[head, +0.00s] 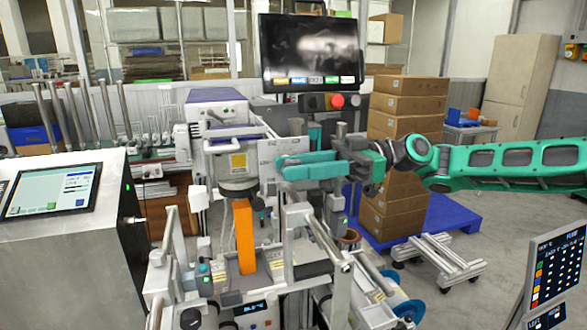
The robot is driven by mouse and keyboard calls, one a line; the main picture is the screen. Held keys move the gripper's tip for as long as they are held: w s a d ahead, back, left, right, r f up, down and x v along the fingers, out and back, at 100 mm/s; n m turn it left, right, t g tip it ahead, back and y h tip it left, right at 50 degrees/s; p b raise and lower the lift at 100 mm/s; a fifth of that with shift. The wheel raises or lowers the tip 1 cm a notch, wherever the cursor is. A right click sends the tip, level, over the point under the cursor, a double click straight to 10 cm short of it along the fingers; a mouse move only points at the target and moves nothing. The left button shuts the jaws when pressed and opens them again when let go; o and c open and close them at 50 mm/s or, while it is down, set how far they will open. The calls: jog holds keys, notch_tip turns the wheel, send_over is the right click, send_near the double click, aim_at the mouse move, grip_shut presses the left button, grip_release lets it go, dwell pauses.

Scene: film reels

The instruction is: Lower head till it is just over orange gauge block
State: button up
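The orange gauge block (244,237) stands upright as a tall bar on the machine bed, left of the picture's middle. Above it is the head (239,162), a pale housing with a yellow label and a round grey underside. A gap shows between that underside and the block's top. My gripper (285,165), teal, reaches in from the right, level with the head and to the right of the block. Its fingers lie in front of or against a pale grey plate (267,150). I cannot tell whether they are open, or whether they touch it.
A monitor (312,55) hangs behind the machine. Metal rails and rollers (305,240) rise in front and right of the block. A control cabinet (60,240) stands left. Stacked cartons (408,105) on a blue pallet (440,215) stand behind my arm.

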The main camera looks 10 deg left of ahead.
jog(key=shift+s+a, duration=0.3)
jog(key=shift+a, duration=0.15)
grip_shut()
jog(key=shift+s, duration=0.1)
